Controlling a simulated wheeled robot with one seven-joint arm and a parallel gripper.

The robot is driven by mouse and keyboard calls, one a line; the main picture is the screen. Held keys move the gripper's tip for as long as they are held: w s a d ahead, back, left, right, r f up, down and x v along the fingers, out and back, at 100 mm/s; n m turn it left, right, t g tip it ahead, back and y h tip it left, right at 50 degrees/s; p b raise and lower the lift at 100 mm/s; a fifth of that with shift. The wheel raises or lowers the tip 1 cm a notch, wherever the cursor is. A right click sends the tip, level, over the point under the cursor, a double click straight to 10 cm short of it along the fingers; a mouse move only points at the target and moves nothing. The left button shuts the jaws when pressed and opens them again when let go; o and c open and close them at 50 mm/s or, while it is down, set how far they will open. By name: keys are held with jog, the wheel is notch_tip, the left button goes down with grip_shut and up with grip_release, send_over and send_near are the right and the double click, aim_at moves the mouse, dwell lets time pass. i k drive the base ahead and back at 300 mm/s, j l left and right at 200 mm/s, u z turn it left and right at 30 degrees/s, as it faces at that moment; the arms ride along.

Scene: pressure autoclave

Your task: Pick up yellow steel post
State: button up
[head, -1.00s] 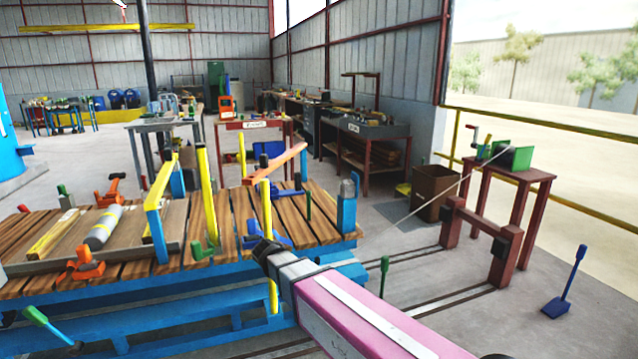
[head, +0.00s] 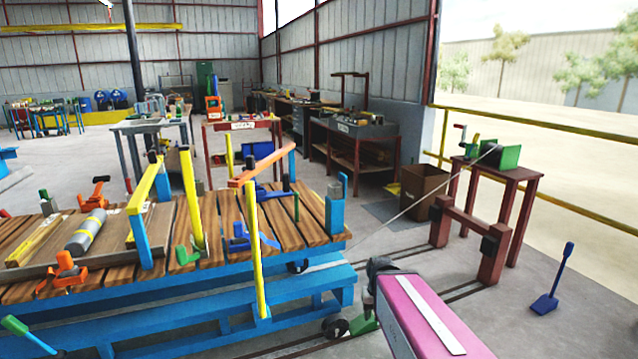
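One upright yellow steel post (head: 258,245) stands at the front edge of the slatted cart, running from an orange bar down past the deck to the blue lower frame. A second yellow post (head: 191,200) stands upright further left on the deck. I cannot tell which of them is meant. My gripper (head: 378,268) is the dark end of my pink arm, to the right of the front post and apart from it in the picture. My arm link partly hides it, and its fingers are not clear. I see nothing yellow in it.
The wood-slatted cart (head: 225,222) carries clamps, a grey cylinder (head: 87,231) and a yellow bar on a blue post (head: 145,188). A cable runs to a winch on a red stand (head: 505,172). Rails cross the floor. A blue shovel (head: 553,285) stands at right.

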aim_at(187, 173)
jog(key=u, duration=1.45)
